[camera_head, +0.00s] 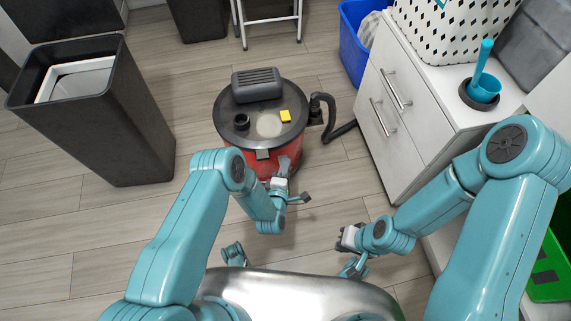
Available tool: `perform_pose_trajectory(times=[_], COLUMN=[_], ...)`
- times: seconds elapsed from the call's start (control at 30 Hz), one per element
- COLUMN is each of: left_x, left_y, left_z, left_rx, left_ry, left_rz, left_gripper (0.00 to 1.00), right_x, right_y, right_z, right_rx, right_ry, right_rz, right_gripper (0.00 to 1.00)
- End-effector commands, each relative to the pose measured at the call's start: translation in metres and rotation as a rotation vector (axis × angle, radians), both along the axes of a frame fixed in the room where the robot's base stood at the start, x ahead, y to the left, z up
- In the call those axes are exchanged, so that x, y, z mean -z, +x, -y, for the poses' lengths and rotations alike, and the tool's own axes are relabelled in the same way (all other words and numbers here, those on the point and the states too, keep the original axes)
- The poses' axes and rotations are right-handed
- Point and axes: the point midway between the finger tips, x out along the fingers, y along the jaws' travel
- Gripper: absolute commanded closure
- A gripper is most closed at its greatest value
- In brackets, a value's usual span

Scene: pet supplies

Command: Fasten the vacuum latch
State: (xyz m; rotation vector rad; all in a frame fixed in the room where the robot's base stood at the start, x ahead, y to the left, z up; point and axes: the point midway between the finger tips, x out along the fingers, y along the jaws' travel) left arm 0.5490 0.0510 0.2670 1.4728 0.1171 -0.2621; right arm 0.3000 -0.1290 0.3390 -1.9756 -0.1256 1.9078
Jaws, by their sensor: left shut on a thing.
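The vacuum (262,125) stands on the floor ahead, with a red body and a dark round lid (235,138). A grey latch (284,163) hangs at its near right side, below the lid's edge. My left gripper (283,180) reaches the vacuum's near side and is shut on the latch; its fingers partly hide the contact. My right gripper (348,240) is held low, to the right of the left one and apart from the vacuum. Its fingers are too small and turned away to tell whether they are open.
A tall dark bin (110,125) stands on the left. A white drawer cabinet (395,110) stands on the right, with a blue bin (353,42) behind it. The vacuum's black hose (333,130) curves toward the cabinet. Floor between bin and vacuum is clear.

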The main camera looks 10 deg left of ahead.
Motion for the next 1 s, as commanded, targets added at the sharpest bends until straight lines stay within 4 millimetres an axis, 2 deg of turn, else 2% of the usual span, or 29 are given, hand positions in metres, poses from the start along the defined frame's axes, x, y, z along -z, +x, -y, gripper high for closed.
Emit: perform_pose_trajectory(times=[0.03,0.3,0.9,0.93,0.97,1.0], left_x=[-0.007,-0.009,-0.008,-0.008,-0.008,-0.009], left_y=[-0.001,0.0,0.0,0.0,0.0,0.0], left_z=[-0.001,-0.001,-0.001,-0.001,-0.001,-0.001], left_rx=[-0.004,-0.004,-0.003,-0.003,-0.003,-0.003], left_ry=[-0.007,-0.044,-0.054,-0.054,-0.054,-0.054], left_rz=[-0.031,-0.144,-0.183,-0.183,-0.182,-0.182], left_gripper=[1.0,1.0,1.0,0.63,0.55,0.55], right_x=[-0.01,-0.022,-0.024,-0.024,-0.024,-0.024], right_y=[-0.001,-0.004,-0.005,-0.005,-0.005,-0.005], right_z=[-0.001,-0.005,-0.005,-0.005,-0.005,-0.005], right_rx=[-0.005,-0.019,-0.023,-0.023,-0.023,-0.023], right_ry=[0.0,0.004,0.004,0.004,0.004,0.004], right_rz=[-0.001,-0.008,-0.008,-0.008,-0.008,-0.008], right_gripper=[1.0,1.0,1.0,1.0,1.0,1.0])
